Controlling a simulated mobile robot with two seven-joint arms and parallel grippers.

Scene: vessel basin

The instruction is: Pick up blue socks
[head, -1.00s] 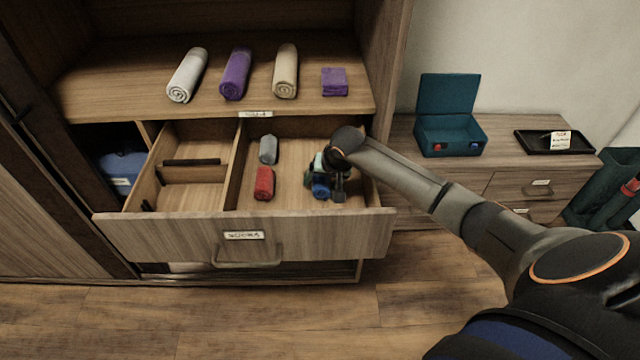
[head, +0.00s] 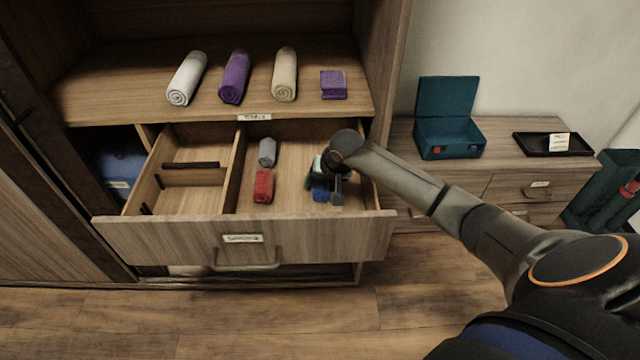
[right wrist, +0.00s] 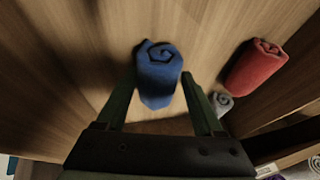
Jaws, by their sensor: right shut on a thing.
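The blue socks (head: 321,190) are a small roll in the right compartment of the open drawer. My right gripper (head: 328,187) reaches down into that compartment and is shut on the blue socks. In the right wrist view the blue roll (right wrist: 159,76) sits between the two fingers of the gripper (right wrist: 162,88), its spiral end facing up. I cannot tell whether the roll still touches the drawer floor. My left gripper is not in view.
Red socks (head: 263,186) and grey socks (head: 267,152) lie to the left in the same compartment. The drawer front (head: 160,240) and a divider (head: 238,165) bound it. Rolled towels (head: 235,78) lie on the shelf above. A teal box (head: 447,135) stands on the right cabinet.

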